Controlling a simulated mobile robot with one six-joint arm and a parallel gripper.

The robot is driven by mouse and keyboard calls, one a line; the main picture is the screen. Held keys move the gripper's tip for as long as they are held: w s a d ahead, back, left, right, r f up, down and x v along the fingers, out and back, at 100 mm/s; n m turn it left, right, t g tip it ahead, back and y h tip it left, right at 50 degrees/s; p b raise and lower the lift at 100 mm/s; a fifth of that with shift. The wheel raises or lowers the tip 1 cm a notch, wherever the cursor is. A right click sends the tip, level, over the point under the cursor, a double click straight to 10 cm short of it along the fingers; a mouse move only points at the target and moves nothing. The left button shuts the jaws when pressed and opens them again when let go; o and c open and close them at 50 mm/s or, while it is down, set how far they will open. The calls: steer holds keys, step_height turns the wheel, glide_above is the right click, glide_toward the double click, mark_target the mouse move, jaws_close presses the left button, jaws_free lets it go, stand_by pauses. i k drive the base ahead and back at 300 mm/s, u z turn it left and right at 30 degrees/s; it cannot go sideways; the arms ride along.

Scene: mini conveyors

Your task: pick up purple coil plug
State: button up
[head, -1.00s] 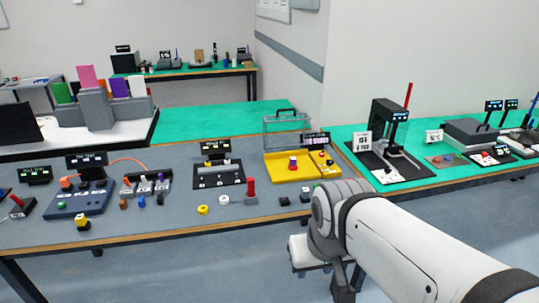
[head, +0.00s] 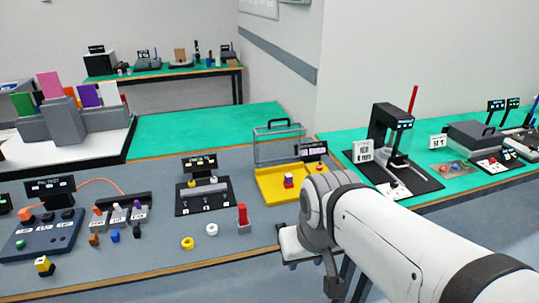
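A small rack (head: 125,222) at the left of the grey bench holds a row of small plugs. A plug at its right end (head: 137,205) looks purplish, but it is too small to be sure that it is the purple coil plug. An orange-topped plug (head: 97,211) stands at the rack's left end. My gripper (head: 312,268) is at the bench's front edge, well to the right of the rack and apart from it. It is seen from behind and partly hidden by my wrist, so its opening does not show.
Between rack and gripper lie a yellow ring (head: 187,243), a white ring (head: 212,229) and a red-handled block (head: 243,217). A dark blue power unit (head: 42,238) with an orange cable stands left of the rack. A yellow tray (head: 270,193) lies behind my wrist.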

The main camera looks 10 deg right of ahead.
mark_target(288, 177)
steer(key=i, duration=1.05)
steer(key=u, duration=0.05)
